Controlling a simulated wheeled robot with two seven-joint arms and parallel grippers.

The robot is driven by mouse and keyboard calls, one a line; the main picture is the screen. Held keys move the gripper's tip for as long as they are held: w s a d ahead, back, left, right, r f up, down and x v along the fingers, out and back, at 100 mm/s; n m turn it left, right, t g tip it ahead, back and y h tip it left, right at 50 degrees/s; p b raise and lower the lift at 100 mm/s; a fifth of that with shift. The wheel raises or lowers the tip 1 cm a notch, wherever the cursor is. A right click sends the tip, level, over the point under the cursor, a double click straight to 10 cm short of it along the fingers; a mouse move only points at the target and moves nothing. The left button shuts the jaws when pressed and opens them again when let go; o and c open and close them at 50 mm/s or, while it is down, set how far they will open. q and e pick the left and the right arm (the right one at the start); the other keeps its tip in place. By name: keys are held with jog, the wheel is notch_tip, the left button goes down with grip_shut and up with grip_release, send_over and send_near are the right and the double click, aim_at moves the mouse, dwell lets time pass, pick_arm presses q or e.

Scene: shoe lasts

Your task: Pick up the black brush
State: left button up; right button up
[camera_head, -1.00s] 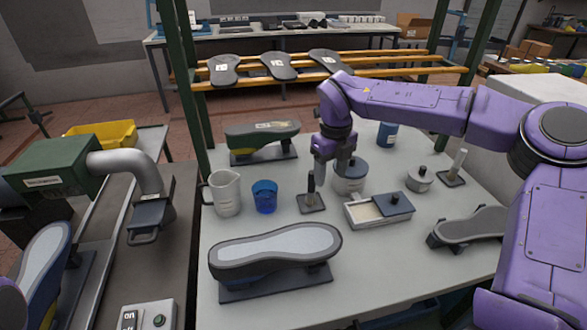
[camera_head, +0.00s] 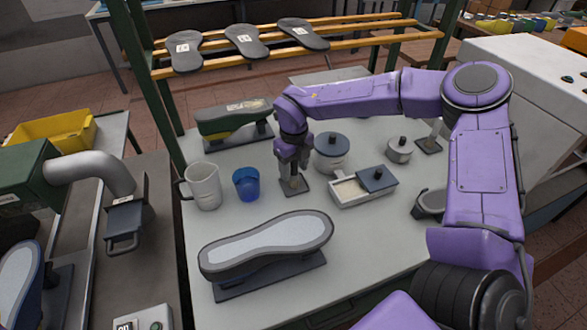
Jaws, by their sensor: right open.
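The black brush stood upright on a small dark plate (camera_head: 297,187) on the white table, behind the large shoe last. It is now mostly hidden by my right gripper (camera_head: 291,170), which points down right over that plate. The right gripper's fingers are open and low, at the brush's place. I cannot tell whether they touch the brush. My left gripper is not in view.
A blue cup (camera_head: 246,184) and a white pitcher (camera_head: 205,187) stand to the left. A lidded pot (camera_head: 331,153) and a tray with a dark block (camera_head: 346,194) are close on the right. The large shoe last (camera_head: 267,243) lies in front.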

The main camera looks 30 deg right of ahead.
jog(key=shift+s+f, duration=0.1)
jog(key=shift+f, duration=0.2)
grip_shut()
jog(key=shift+r, duration=0.3)
notch_tip(320, 180, up, 3)
jog(key=shift+f+b, duration=0.15)
jog(key=shift+b, duration=0.25)
jog(key=s+a+r+b, duration=0.4)
jog(key=s+a+r, duration=0.3)
jog(key=s+r, duration=0.2)
jog(key=s, duration=0.2)
jog(key=shift+s+a+r, duration=0.3)
jog(key=shift+a+r, duration=0.05)
jog(key=shift+r, duration=0.05)
